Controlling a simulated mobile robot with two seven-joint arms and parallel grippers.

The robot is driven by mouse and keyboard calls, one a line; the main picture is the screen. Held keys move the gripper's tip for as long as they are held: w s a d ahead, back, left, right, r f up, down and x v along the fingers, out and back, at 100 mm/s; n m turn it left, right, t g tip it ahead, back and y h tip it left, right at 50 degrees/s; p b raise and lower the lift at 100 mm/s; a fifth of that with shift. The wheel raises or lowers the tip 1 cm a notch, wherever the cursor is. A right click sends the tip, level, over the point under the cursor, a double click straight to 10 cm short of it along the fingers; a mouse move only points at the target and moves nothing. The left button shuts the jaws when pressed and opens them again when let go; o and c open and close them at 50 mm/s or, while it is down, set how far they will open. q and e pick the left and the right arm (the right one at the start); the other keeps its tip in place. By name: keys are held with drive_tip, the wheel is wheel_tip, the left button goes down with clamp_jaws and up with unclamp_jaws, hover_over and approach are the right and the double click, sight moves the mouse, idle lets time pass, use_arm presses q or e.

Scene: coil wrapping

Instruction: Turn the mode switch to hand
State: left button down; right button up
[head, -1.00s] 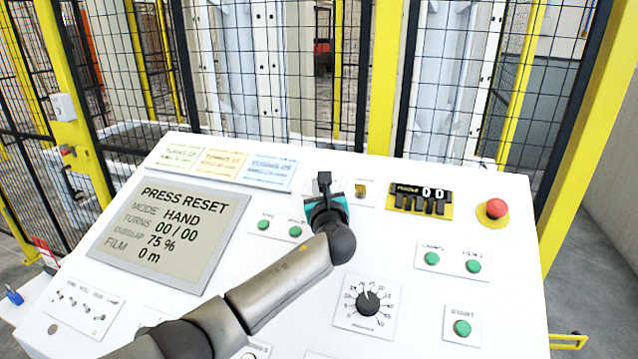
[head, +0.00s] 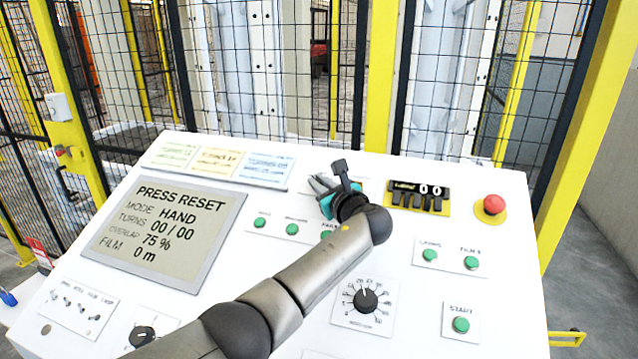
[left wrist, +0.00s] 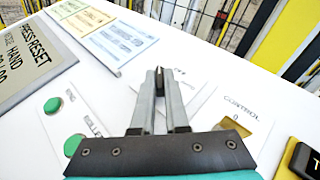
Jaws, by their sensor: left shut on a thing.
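My left gripper (head: 320,184) is at the upper middle of the white console. Its grey fingers also show in the left wrist view (left wrist: 159,92), shut on a small dark switch handle (left wrist: 159,76) on a white label plate (left wrist: 196,88). I take this to be the mode switch; the fingers hide most of it, and its marks are too small to read. The screen (head: 165,228) reads PRESS RESET and MODE HAND. My right gripper is not in view.
Beside the gripper is a brass key switch (left wrist: 236,131) marked CONTROL. A mesh fence (head: 480,100) stands behind.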

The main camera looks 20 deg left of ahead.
use_arm(q)
drive_tip(key=shift+f, duration=0.2)
drive_tip(key=c, duration=1)
unclamp_jaws()
drive_tip(key=shift+s, duration=0.1)
drive_tip(key=shift+o, duration=0.4)
drive_tip(key=shift+r, duration=0.1)
drive_tip(key=v, duration=1.5)
drive_tip(key=shift+d, duration=0.1)
drive_tip(key=shift+r+p, duration=0.1)
drive_tip(key=shift+p, duration=0.2)
